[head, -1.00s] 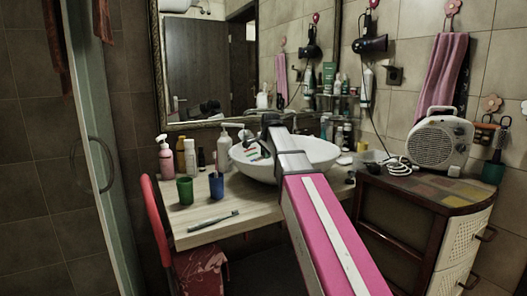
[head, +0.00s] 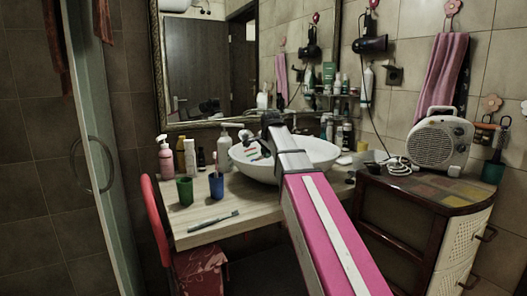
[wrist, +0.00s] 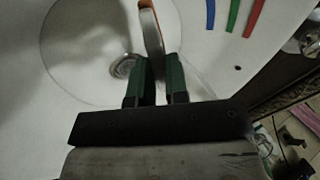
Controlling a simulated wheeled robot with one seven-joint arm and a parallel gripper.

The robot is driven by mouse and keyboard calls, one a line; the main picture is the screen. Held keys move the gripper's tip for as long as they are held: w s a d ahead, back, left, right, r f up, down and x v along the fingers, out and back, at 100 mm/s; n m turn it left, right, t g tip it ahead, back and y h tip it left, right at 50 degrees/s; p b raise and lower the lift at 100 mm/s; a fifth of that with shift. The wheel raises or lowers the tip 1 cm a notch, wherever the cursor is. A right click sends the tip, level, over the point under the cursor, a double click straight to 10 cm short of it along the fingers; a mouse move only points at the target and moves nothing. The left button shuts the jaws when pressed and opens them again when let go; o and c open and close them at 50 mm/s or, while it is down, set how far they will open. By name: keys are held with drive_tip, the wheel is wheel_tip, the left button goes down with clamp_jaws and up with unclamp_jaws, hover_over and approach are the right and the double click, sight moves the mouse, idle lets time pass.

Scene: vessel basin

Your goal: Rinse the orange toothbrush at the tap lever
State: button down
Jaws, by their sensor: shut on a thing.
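In the wrist view, my gripper (wrist: 159,66) has its green fingers shut on a slim object with an orange edge and a pale side, which looks like the orange toothbrush (wrist: 150,28). It is over the white basin (wrist: 90,40), with the drain (wrist: 124,66) just left of the fingers. A shiny metal part (wrist: 302,42) at the right edge may belong to the tap; I cannot make out its lever. In the head view, my arm reaches over the basin (head: 322,152) and hides the fingers and the held object.
Blue, green and red strips (wrist: 232,15) show on the basin's side. On the wooden counter (head: 255,208) are a green cup (head: 185,191), a blue cup (head: 216,186), a dark toothbrush (head: 213,219) and bottles (head: 190,157). A heater (head: 440,140) stands on the right cabinet.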

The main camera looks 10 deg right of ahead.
drive_tip(key=s+r, duration=0.1)
drive_tip(key=s, duration=0.1)
drive_tip(key=s+r, duration=0.2)
drive_tip(key=shift+s+d+r, duration=0.2)
drive_tip(key=shift+r, duration=0.05)
drive_tip(key=shift+r, duration=0.1)
idle(0.5)
